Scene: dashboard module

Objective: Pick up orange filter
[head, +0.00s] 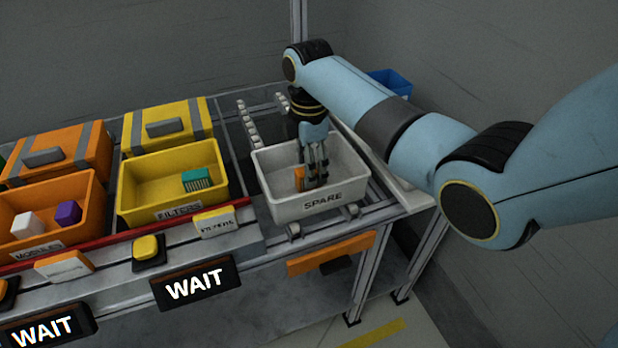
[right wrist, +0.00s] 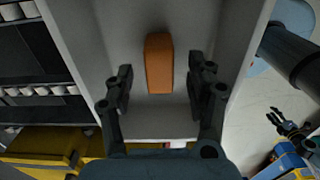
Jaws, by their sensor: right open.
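The orange filter (head: 299,178) is a small orange block in the white SPARE bin (head: 318,204). In the right wrist view the orange filter (right wrist: 159,63) lies on the bin floor, ahead of and between the fingers. My right gripper (head: 314,182) reaches down into the SPARE bin, just right of the filter in the head view. Its fingers (right wrist: 160,82) are open on both sides of the filter's near end, with gaps left and right. I cannot tell how far above the filter they are. My left gripper is not in the head view.
The yellow FILTERS bin (head: 173,213) left of the SPARE bin holds a teal part (head: 196,180). The orange MODULES bin (head: 78,236) holds a white and a purple block. The SPARE bin's walls stand close around my right gripper. A blue bin (head: 391,82) is behind my right arm.

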